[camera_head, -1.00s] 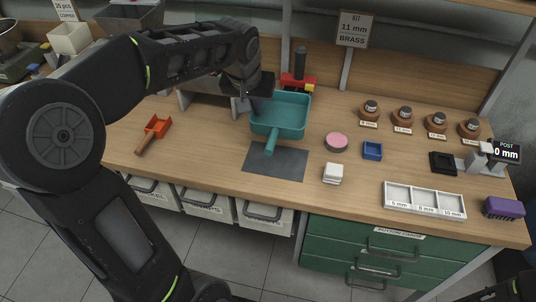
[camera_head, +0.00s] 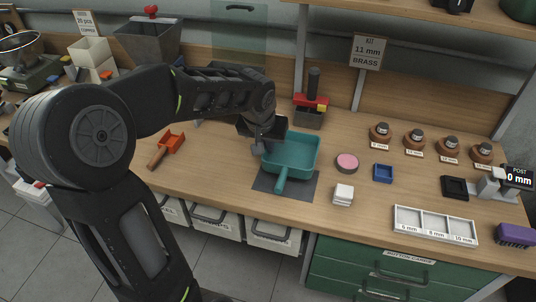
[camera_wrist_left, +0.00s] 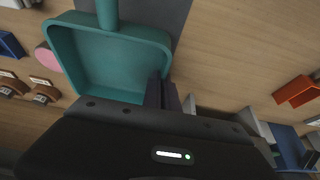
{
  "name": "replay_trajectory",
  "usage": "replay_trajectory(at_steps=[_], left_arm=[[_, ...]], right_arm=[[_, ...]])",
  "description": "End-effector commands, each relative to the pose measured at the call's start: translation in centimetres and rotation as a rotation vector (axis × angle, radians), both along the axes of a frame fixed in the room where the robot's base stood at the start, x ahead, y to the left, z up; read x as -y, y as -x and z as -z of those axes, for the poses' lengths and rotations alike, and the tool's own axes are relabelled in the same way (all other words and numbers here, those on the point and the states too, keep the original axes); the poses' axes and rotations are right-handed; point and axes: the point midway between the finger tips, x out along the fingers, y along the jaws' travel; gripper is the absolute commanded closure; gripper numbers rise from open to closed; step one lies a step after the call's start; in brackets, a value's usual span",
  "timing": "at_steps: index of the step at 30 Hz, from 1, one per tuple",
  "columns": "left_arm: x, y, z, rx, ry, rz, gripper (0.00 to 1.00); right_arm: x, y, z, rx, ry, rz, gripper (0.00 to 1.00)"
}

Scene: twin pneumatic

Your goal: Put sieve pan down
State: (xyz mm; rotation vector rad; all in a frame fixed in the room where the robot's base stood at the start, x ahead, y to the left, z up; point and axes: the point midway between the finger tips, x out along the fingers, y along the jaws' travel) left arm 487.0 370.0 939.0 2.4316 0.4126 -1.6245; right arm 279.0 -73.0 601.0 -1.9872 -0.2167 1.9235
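The teal sieve pan (camera_head: 292,153) is over the back part of the dark mat (camera_head: 301,191) on the bench, its handle pointing to the front edge. It looks level; whether it touches the mat or hovers just above cannot be told. My left gripper (camera_head: 260,147) is at the pan's left wall. In the left wrist view, the pan (camera_wrist_left: 105,60) shows its open inside, and the dark fingers (camera_wrist_left: 163,93) close on its side wall near a corner. My right gripper is not in view.
A pink disc (camera_head: 347,162), a blue tray (camera_head: 383,173) and a white block (camera_head: 343,194) stand right of the mat. A red-topped press (camera_head: 309,103) is behind the pan. An orange scoop (camera_head: 168,147) lies left. Bare bench lies between scoop and mat.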

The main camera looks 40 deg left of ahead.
Motion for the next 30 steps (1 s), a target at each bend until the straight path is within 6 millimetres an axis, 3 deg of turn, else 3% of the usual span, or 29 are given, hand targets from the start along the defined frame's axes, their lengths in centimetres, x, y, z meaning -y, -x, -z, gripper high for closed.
replay_trajectory(at_steps=[5, 13, 25, 30], left_arm=[[0.0, 0.0, 0.2, 0.001, 0.000, 0.000, 1.00], [0.0, 0.0, 3.5, -0.001, 0.001, 0.000, 1.00], [0.0, 0.0, 4.1, 0.002, 0.001, -0.001, 1.00], [0.0, 0.0, 4.0, 0.001, 0.001, 0.000, 0.85]], right_arm=[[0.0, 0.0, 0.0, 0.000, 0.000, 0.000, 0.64], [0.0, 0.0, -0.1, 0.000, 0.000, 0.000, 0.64], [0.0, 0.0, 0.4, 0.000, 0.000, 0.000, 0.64], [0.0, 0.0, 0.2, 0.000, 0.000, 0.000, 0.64]])
